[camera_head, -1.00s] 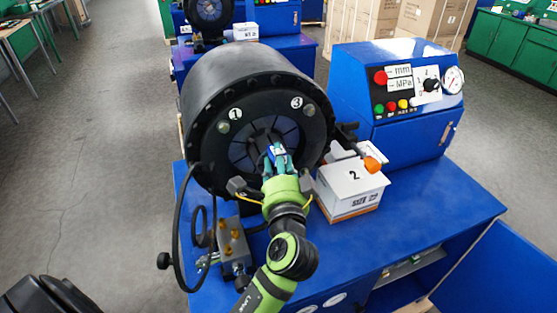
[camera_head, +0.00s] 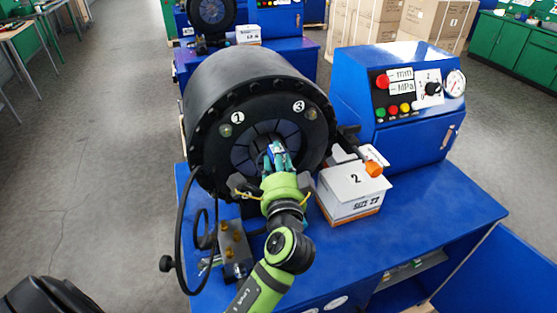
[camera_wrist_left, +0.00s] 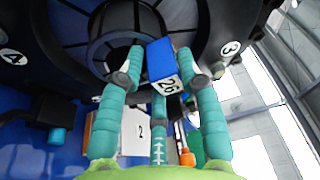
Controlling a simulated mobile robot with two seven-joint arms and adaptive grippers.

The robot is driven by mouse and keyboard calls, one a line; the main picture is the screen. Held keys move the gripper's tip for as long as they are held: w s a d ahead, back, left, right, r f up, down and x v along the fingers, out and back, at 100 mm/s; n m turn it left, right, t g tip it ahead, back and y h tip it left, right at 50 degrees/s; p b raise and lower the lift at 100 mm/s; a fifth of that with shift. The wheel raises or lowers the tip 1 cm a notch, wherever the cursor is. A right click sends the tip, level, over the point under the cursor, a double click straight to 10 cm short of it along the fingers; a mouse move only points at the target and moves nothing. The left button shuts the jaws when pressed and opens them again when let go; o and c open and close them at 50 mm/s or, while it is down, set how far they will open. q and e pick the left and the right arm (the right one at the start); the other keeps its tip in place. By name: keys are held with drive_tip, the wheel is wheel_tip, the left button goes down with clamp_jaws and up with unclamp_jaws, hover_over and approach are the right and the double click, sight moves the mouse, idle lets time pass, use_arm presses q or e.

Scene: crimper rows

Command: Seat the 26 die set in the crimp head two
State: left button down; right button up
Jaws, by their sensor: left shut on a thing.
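My left gripper (camera_head: 277,150) is at the front opening of the black crimp head (camera_head: 215,165). In the left wrist view, its teal fingers (camera_wrist_left: 160,78) are shut around a blue block, the die set (camera_wrist_left: 161,57), with a white "26" label (camera_wrist_left: 168,86). The block looks tilted and overlaps the edge of the dark round bore (camera_wrist_left: 118,40). How far it reaches in is unclear, and I cannot tell whether it touches the segments. In the head view the fingers mostly hide it. The head's face carries round marks 1 and 3; the wrist view shows 4 and 3. My right gripper is not in view.
A white box marked 2 (camera_head: 352,190) stands on the blue bench (camera_head: 430,205), right of the head. An orange-ended handle (camera_head: 374,168) sticks out above it. A blue control cabinet (camera_head: 400,90) is behind. A valve block (camera_head: 234,245) and black hose are at lower left.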

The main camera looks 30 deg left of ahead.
sight(271, 145)
use_arm(q)
drive_tip(key=shift+w+a+r+p, duration=0.2)
drive_tip(key=shift+w+a, duration=0.6)
drive_tip(key=shift+a, duration=0.05)
drive_tip(key=shift+w+a+r+p, duration=0.15)
drive_tip(key=shift+w+a+p, duration=0.05)
drive_tip(key=shift+w+a, duration=0.6)
idle(0.6)
drive_tip(key=c, duration=0.7)
unclamp_jaws()
drive_tip(key=shift+s, duration=0.1)
drive_tip(key=shift+c, duration=0.2)
drive_tip(key=shift+s+f, duration=0.1)
drive_tip(key=shift+s, duration=0.05)
drive_tip(key=shift+f, duration=0.4)
drive_tip(key=shift+s+d, duration=0.35)
drive_tip(key=v, duration=1.1)
drive_tip(key=shift+r, duration=0.35)
